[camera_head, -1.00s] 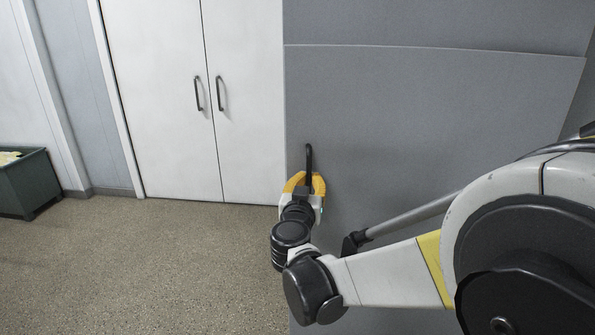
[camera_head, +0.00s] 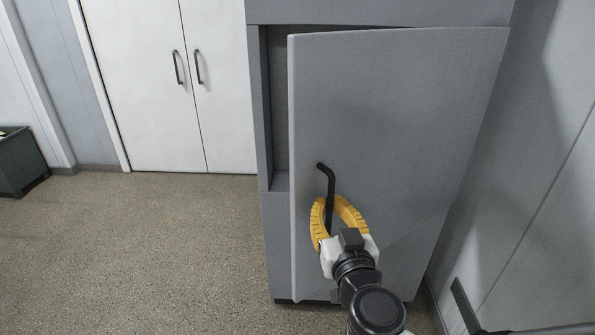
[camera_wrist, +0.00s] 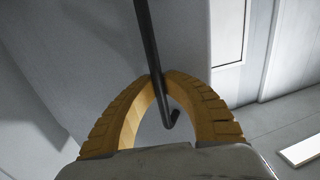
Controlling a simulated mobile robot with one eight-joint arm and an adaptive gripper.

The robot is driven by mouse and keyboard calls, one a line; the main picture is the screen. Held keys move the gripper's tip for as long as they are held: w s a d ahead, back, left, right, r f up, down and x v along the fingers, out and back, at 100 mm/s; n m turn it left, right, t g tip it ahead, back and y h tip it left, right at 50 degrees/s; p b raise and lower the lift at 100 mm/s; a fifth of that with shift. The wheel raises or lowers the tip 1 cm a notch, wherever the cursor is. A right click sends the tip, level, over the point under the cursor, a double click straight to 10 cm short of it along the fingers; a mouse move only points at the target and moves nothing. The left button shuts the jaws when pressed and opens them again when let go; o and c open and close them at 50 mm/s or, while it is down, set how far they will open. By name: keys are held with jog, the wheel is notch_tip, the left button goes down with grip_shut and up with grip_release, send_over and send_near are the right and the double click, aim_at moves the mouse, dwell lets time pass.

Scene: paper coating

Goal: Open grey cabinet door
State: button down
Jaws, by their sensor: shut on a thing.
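The grey cabinet door (camera_head: 400,120) stands partly open in the head view, its left edge swung out from the grey cabinet frame (camera_head: 265,110). A dark gap shows along its left side and part of the inside is visible. The black bar handle (camera_head: 329,185) is upright near the door's left edge. My gripper (camera_head: 333,203) has yellow fingers shut around the handle's lower part. In the wrist view the yellow fingertips (camera_wrist: 158,78) meet at the black handle (camera_wrist: 149,45), and its hooked lower end hangs between the fingers.
White double doors (camera_head: 170,80) stand shut behind on the left. A dark green bin (camera_head: 20,165) is at the far left. The speckled floor (camera_head: 130,250) is clear left of the cabinet. A pale wall (camera_head: 540,200) is close on the right.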

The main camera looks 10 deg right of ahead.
jog(key=shift+s+d, duration=0.4)
jog(key=shift+s, duration=0.25)
jog(key=c, duration=1.5)
grip_release()
jog(key=shift+o, duration=0.2)
jog(key=shift+r, duration=0.15)
send_near(330, 150)
jog(key=shift+w, duration=2.1)
